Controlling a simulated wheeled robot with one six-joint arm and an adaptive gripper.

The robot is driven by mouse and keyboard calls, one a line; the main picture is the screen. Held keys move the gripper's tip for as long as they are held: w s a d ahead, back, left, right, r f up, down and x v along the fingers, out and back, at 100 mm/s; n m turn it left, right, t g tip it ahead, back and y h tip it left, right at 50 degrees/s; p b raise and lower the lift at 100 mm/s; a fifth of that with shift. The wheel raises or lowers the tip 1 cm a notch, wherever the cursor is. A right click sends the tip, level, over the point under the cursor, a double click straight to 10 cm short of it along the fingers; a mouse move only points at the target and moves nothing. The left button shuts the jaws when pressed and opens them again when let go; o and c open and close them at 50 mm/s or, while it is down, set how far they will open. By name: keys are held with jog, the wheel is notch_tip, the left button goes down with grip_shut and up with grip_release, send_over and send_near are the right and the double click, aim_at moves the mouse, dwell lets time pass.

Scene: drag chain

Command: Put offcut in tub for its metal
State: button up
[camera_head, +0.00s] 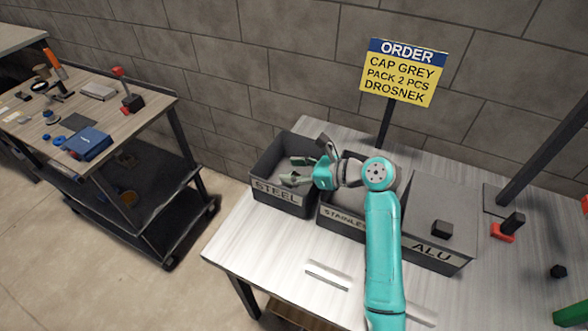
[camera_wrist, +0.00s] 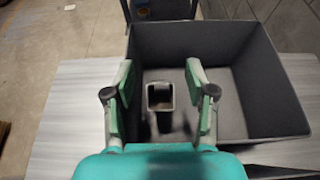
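My gripper (camera_head: 297,170) is over the grey tub labelled STEEL (camera_head: 276,194), at the left of a row of tubs. In the wrist view its two green fingers (camera_wrist: 160,92) are spread apart. A short grey square-tube offcut (camera_wrist: 161,96) shows between and beyond them, its hollow end facing the camera. Gaps separate it from both fingers. It is inside the outline of the tub (camera_wrist: 275,95); whether it rests on the floor is unclear. In the head view the offcut is not distinguishable. The STAINLESS tub (camera_head: 340,218) is partly behind my arm; the ALU tub (camera_head: 436,255) is at right.
A dark block (camera_head: 442,229) shows at the ALU tub. An order sign (camera_head: 402,73) stands behind the tubs. A black post (camera_head: 545,150) and red-and-black clamp (camera_head: 503,230) are at right. A tool-covered cart (camera_head: 140,115) stands left, across a floor gap. The bench front is mostly clear.

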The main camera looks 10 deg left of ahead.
jog(key=shift+r, duration=0.2)
jog(key=shift+d+r, duration=0.2)
jog(key=shift+d, duration=0.05)
jog(key=v, duration=1.1)
jog(key=shift+s+d, duration=0.15)
jog(key=shift+d, duration=0.05)
